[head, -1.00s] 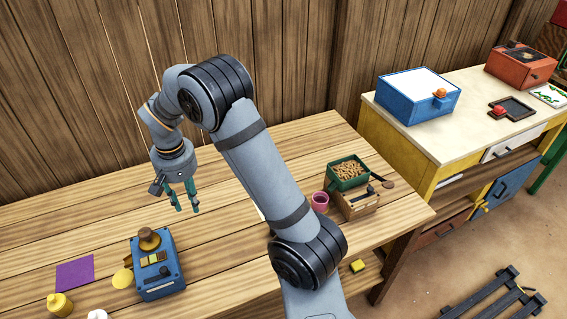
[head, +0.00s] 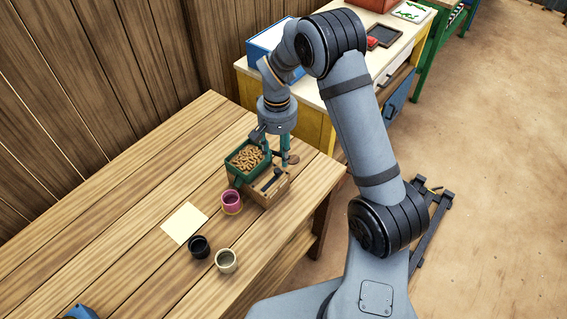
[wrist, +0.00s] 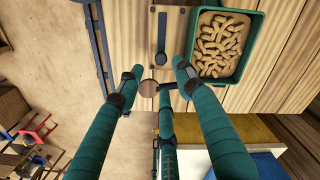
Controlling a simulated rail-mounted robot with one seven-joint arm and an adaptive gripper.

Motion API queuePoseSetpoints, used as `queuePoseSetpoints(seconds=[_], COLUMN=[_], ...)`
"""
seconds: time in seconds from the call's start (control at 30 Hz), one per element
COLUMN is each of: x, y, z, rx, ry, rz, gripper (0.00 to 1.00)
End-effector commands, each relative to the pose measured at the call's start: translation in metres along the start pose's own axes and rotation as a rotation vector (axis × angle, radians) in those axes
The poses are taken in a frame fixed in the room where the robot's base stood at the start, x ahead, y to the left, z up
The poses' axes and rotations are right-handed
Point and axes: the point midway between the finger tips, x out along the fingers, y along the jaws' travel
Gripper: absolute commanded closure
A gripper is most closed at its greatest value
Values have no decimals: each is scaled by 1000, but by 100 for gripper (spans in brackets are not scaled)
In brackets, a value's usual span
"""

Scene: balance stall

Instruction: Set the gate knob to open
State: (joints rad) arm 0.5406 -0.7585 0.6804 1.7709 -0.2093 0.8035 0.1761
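A black lever-like piece, seemingly the gate knob (head: 277,172), is on the box top. In the wrist view the knob (wrist: 161,42) is a narrow black bar with a rounder end, beside the tray (wrist: 244,62). My gripper (head: 273,160) is over the box's far side, its fingers partly hidden by the tray. In the wrist view my gripper (wrist: 159,80) has its fingers spread, empty, close to the knob's round end. Contact cannot be told.
A pink cup (head: 231,202), a black cup (head: 199,246), a pale cup (head: 226,261) and a cream sheet (head: 184,223) lie nearby. A brown round piece (wrist: 149,88) is beside the box. A blue box (head: 270,45) stands on the table behind.

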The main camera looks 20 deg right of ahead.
Motion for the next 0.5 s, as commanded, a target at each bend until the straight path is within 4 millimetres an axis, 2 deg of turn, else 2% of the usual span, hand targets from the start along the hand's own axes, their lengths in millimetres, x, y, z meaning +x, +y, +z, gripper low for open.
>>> queuePoseSetpoints(seconds=[0.2,0.33,0.5], x=[39,55,65], y=[0,0,0], z=[2,1,0], rx=[1,0,2], ry=[-5,-2,0], rz=[2,1,0], gripper=[64,64,64])
